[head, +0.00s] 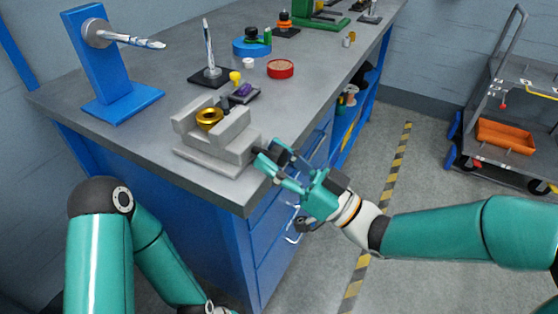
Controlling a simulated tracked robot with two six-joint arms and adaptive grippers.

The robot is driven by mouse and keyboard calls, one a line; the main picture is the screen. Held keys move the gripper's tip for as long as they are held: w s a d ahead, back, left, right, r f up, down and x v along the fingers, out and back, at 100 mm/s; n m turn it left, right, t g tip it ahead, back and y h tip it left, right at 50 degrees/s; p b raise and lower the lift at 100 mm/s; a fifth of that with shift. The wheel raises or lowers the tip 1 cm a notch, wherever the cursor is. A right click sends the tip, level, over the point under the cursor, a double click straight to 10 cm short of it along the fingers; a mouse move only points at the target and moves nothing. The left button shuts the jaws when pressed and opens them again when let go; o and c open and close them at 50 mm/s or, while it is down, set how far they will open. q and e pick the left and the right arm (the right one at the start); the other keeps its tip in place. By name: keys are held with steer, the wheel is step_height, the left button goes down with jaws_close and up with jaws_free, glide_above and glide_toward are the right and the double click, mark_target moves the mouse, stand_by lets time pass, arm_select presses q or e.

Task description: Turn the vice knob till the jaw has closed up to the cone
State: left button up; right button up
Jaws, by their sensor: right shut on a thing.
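The grey vice (205,154) sits at the front corner of the workbench. A gold cone (209,116) stands between its jaws, with a dark opening at its top. The moving jaw (236,139) is on the right side of the cone; I cannot tell the exact gap between them. My right gripper (264,158) is at the vice's right end, shut on the vice knob, which its fingers mostly hide.
A blue stand (110,72) with a metal spindle is at the back left. A black base (213,76) with an upright pin, a red round dish (280,69) and small parts lie behind the vice. A cart (505,110) with an orange bin stands right, across open floor.

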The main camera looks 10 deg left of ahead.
steer(key=m+t+h, duration=0.1)
steer(key=m, duration=0.2)
steer(key=shift+s+a+t, duration=0.1)
steer(key=shift+t, duration=0.2)
steer(key=o, duration=1.2)
steer(key=shift+c, duration=0.2)
steer(key=v, duration=1.2)
steer(key=shift+f, duration=0.1)
